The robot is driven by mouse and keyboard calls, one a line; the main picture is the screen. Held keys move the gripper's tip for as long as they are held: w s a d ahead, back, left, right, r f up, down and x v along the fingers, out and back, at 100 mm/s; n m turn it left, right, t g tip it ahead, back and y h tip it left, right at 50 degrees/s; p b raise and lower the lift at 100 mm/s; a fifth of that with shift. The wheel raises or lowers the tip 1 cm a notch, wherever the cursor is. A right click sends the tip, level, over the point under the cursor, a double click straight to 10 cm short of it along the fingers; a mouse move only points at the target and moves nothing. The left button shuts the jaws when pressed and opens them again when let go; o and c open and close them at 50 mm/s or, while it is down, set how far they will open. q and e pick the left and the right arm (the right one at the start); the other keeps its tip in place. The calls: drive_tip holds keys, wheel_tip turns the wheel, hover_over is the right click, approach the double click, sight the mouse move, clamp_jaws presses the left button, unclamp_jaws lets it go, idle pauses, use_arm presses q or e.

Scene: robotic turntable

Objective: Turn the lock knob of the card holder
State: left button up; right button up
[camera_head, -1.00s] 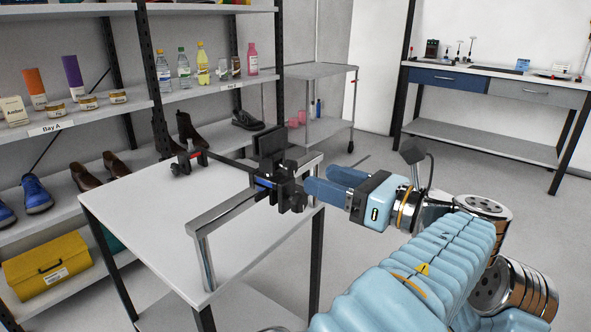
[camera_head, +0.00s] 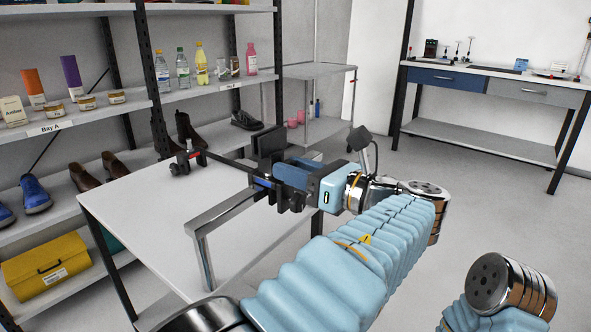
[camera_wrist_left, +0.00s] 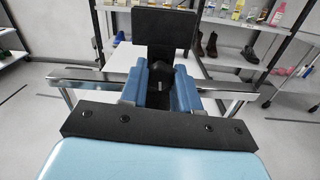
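The card holder (camera_head: 268,142) is a black upright plate with a dark clamp below it, on a metal rail (camera_head: 225,208) above a white table. In the left wrist view the plate (camera_wrist_left: 160,32) stands straight ahead. My left gripper (camera_head: 285,175) is at the clamp from the right, its two blue fingers apart. In the left wrist view the fingers (camera_wrist_left: 159,82) lie on either side of a dark knob (camera_wrist_left: 158,72), partly hidden between them. I cannot tell whether they touch it. My right gripper is out of view.
The white table (camera_head: 140,215) is mostly bare. A second black-and-red clamp (camera_head: 187,160) sits at its back left. A shelf rack (camera_head: 60,125) with shoes, bottles and jars stands behind. Open floor lies to the right, with a workbench (camera_head: 490,80) beyond.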

use_arm(q)
clamp_jaws()
drive_tip(key=n, duration=0.5)
drive_tip(key=shift+n, duration=0.3)
drive_tip(key=o, duration=0.8)
unclamp_jaws()
drive_tip(key=v, duration=1.4)
